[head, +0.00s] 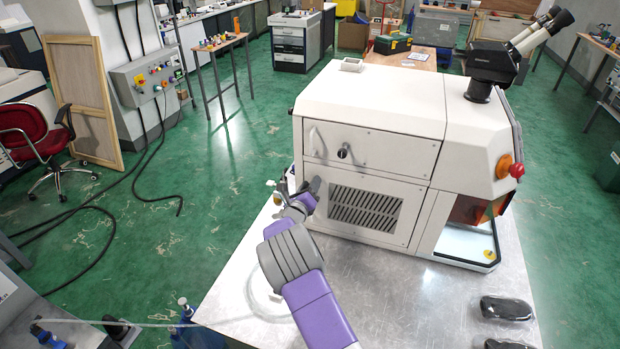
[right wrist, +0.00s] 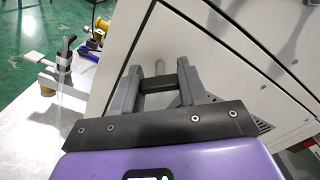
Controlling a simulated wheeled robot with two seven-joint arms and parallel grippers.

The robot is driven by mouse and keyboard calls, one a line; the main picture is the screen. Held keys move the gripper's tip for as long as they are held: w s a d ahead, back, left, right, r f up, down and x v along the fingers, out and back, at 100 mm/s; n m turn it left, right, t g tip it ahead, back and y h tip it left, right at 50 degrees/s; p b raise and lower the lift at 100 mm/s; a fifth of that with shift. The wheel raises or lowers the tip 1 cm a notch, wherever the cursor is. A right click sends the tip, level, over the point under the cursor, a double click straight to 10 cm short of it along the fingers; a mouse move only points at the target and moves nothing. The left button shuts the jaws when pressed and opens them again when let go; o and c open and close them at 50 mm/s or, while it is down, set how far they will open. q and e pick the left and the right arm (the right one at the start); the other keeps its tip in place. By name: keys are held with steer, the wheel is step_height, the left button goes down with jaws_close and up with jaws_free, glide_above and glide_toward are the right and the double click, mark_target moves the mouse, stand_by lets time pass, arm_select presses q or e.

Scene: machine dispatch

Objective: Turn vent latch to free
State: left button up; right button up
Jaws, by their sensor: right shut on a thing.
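The white machine (head: 375,105) stands on a metal table. Its lower left panel carries a slotted vent (head: 365,209). My right gripper (head: 312,187) is at the left edge of this panel, beside the vent. In the right wrist view my right gripper (right wrist: 158,78) is shut on a small dark part (right wrist: 156,87) between its fingers, which seems to be the vent latch. A grey peg (right wrist: 160,67) shows just beyond it. The gripper hides most of the latch in the head view, so its exact angle cannot be told. My left gripper is not in view.
A door above the vent has a pale handle (head: 312,141) and a dark knob (head: 344,152). A black-handled fitting (right wrist: 66,50) stands left of my gripper. Dark objects (head: 507,308) lie at the table's right front. The table's front middle is clear.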

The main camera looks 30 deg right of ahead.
steer(key=n+p, duration=0.5)
steer(key=shift+r+n, duration=0.15)
steer(key=shift+n, duration=0.15)
steer(key=shift+n+p, duration=1.5)
steer(key=shift+n, duration=0.6)
steer(key=shift+f, duration=0.2)
steer(key=o, duration=1.1)
steer(key=shift+c, duration=0.2)
steer(key=v, duration=0.7)
steer(key=shift+s+a, duration=0.2)
steer(key=shift+a, duration=0.05)
